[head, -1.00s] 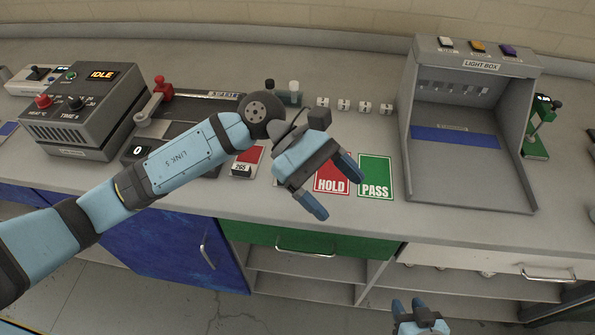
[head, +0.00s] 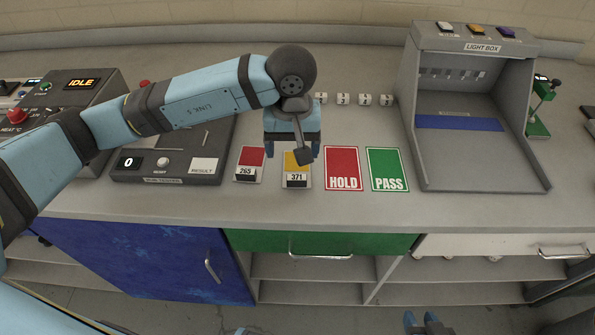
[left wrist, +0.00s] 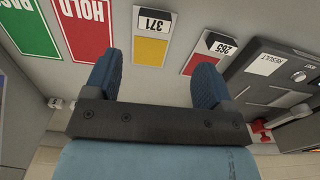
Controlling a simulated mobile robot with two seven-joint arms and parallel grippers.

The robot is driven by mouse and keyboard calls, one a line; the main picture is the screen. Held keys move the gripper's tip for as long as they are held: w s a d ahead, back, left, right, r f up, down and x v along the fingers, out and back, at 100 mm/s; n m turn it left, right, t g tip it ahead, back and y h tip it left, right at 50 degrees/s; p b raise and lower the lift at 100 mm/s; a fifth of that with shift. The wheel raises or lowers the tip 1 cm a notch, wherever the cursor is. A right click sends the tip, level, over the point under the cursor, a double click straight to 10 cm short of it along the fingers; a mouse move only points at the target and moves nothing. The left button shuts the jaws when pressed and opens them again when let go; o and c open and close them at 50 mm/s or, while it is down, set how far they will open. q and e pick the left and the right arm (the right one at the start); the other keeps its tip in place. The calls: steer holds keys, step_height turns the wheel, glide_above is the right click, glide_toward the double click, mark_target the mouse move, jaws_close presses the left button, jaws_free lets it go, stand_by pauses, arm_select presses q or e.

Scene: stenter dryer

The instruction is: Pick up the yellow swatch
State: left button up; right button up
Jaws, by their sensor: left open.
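The yellow swatch (head: 291,161) lies flat on the grey counter, with a white label reading 371 on its near edge. It also shows in the left wrist view (left wrist: 150,50), upside down. My left gripper (head: 292,150) points down above the swatch, its fingers apart on either side and nothing between them. In the left wrist view the gripper (left wrist: 157,70) has the swatch between and just beyond its fingertips. In the head view the gripper hides part of the swatch's far side. My right gripper (head: 421,321) shows only its separated fingertips at the bottom edge.
A red swatch (head: 251,157) labelled 265 lies left of the yellow one. The red HOLD card (head: 343,168) and green PASS card (head: 388,169) lie to its right. A tester (head: 170,168) stands left; a light box (head: 463,150) stands right. Several small white blocks (head: 343,99) lie behind.

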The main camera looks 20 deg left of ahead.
mark_target(297, 172)
arm_select(q)
step_height(297, 172, down, 3)
steer(key=shift+f, duration=0.2)
steer(key=shift+w+d+f+p, duration=0.1)
steer(key=shift+f+p, duration=0.05)
steer(key=shift+f, duration=0.75)
steer(key=shift+w+d+f+p, duration=0.1)
steer(key=shift+w+f, duration=0.05)
steer(key=shift+f, duration=0.75)
steer(key=shift+w+d+f+p, duration=0.1)
steer(key=shift+f+p, duration=0.05)
steer(key=shift+f, duration=0.75)
steer(key=c, duration=1)
